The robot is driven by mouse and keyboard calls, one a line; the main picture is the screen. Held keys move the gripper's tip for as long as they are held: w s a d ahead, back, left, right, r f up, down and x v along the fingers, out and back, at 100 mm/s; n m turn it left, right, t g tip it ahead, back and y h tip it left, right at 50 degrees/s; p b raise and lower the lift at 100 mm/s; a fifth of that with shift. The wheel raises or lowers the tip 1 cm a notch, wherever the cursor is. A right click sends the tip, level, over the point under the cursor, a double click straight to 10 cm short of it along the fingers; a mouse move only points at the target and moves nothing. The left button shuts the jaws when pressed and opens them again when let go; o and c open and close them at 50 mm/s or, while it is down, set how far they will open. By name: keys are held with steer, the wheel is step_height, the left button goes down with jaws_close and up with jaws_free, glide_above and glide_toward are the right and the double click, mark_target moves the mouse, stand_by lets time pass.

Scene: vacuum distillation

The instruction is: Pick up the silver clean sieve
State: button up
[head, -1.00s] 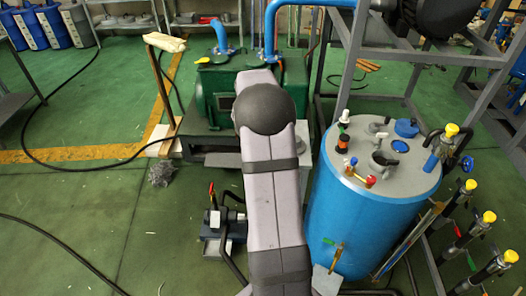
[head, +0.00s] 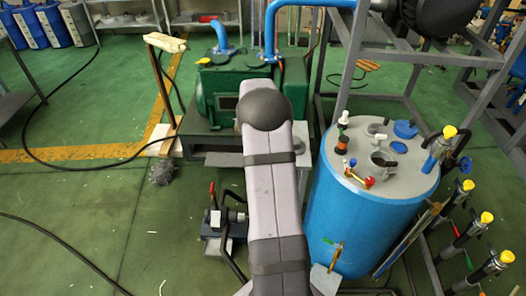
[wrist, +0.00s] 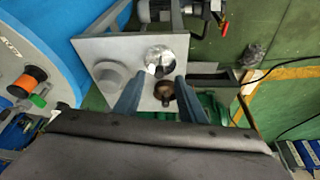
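In the wrist view, a shiny silver round piece (wrist: 158,56), which looks like the clean sieve, lies on a pale square stand top (wrist: 97,48). A dark brown round piece (wrist: 164,92) lies close to it, nearer my gripper. My gripper (wrist: 157,78) is open, with its two blue-grey fingers apart over the stand. The silver piece shows just beyond the fingertips, and the brown piece shows between the fingers. Nothing is held. I cannot tell the fingers' height above the stand. In the head view my arm hides the gripper and both round pieces.
A grey round part (wrist: 113,80) sits on the stand left of the fingers. The blue tank (head: 360,225), with valves on its lid, stands right of my arm. A green pump (head: 215,95) stands behind. A small motor unit (head: 225,225) is on the floor left of my arm.

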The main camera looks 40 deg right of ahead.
steer(key=shift+p+x, duration=0.45)
steer(key=shift+x, duration=1.2)
steer(key=shift+d+r, duration=0.1)
jaws_close()
step_height(320, 180, up, 10)
steer(key=b, duration=0.2)
